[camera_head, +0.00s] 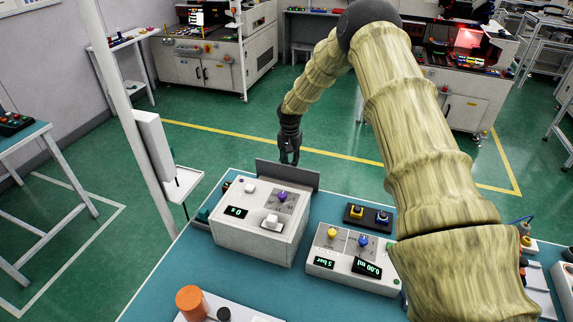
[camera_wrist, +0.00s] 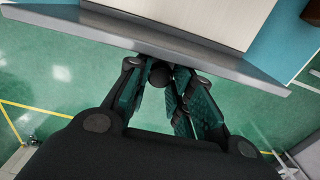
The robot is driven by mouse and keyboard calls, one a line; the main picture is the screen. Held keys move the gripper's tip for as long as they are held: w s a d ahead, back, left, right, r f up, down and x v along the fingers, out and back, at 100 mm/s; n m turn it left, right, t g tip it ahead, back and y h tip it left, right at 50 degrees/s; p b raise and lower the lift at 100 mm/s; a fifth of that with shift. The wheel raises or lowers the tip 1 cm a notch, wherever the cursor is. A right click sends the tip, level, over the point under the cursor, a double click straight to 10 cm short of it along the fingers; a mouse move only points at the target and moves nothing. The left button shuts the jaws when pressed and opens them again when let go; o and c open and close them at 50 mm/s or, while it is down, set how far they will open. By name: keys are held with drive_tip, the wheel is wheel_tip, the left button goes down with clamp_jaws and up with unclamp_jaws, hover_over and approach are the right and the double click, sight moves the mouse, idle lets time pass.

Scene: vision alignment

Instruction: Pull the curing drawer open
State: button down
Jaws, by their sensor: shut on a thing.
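The curing unit is a white box (camera_head: 262,222) with a purple knob, a white switch and a small display reading 0 s. Its drawer has a wide grey front panel (camera_head: 310,180) on the box's far side; the panel also shows in the wrist view (camera_wrist: 215,63). A dark round knob (camera_wrist: 160,73) sticks out from the panel. My gripper (camera_head: 289,158) is at the panel's far side, and in the wrist view its fingers (camera_wrist: 163,84) are closed at the knob. The fingertips partly hide the knob. I cannot tell any gap between panel and box.
A second control box (camera_head: 350,262) with yellow and blue knobs stands right of the curing unit on the teal table (camera_head: 165,290). A black tray (camera_head: 367,217) lies behind it. A white post (camera_head: 125,110) rises at left. Green floor beyond the panel is clear.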

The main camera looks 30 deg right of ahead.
drive_tip(key=c, duration=1.2)
unclamp_jaws()
wheel_tip(320, 180, up, 12)
